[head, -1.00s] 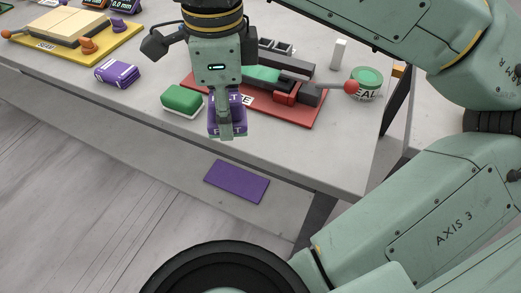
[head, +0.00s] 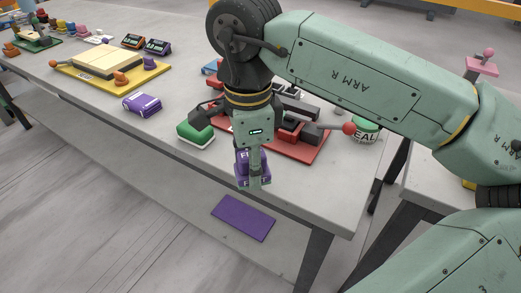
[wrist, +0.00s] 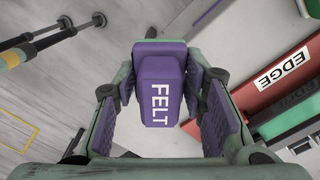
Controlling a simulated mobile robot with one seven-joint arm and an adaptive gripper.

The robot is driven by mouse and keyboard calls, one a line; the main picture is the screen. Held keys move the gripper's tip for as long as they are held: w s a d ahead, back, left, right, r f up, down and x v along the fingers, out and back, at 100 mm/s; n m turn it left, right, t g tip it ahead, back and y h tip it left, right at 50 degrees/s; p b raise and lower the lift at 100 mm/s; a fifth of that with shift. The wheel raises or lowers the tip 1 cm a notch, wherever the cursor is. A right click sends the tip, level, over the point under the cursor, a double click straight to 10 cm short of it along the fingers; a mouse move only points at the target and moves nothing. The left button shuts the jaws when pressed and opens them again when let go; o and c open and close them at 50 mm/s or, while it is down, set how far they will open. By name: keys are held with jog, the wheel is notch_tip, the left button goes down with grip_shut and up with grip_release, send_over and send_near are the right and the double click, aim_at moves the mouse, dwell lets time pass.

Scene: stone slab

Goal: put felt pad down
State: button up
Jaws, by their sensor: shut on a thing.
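The felt pad (head: 240,160) is a purple block with white FELT lettering. My gripper (head: 253,183) points down and is shut on it at the slab's front edge. In the wrist view the pad (wrist: 160,88) sits between the two purple-lined fingers (wrist: 165,98), its lettering facing the camera. The head view does not show clearly whether the pad is above the slab or just off its edge. A flat purple rectangle (head: 243,218) lies lower down, below the front edge of the slab.
A red board (head: 308,150) marked EDGE holds clamps behind my gripper. A green-and-white block (head: 195,134), a purple block (head: 142,105) and a yellow board (head: 95,68) lie left. A green tin (head: 365,130) stands right.

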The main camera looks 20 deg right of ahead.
jog(key=w+d, duration=0.1)
jog(key=w+d+p, duration=0.1)
jog(key=w, duration=0.1)
jog(key=w+d, duration=0.1)
jog(key=w, duration=0.1)
jog(key=shift+d+f, duration=0.15)
jog(key=shift+d, duration=0.1)
jog(key=f, duration=0.1)
jog(key=f+p, duration=0.1)
jog(key=f, duration=0.1)
jog(key=shift+w+d+f+p, duration=0.1)
jog(key=shift+w+d+p, duration=0.15)
jog(key=shift+p, duration=0.1)
jog(key=shift+f, duration=0.3)
jog(key=shift+f, duration=0.2)
jog(key=o, duration=1.1)
jog(key=shift+r, duration=0.1)
jog(key=shift+r, duration=0.2)
notch_tip(320, 180, up, 12)
jog(key=shift+a+f+b, duration=0.1)
jog(key=shift+b, duration=0.65)
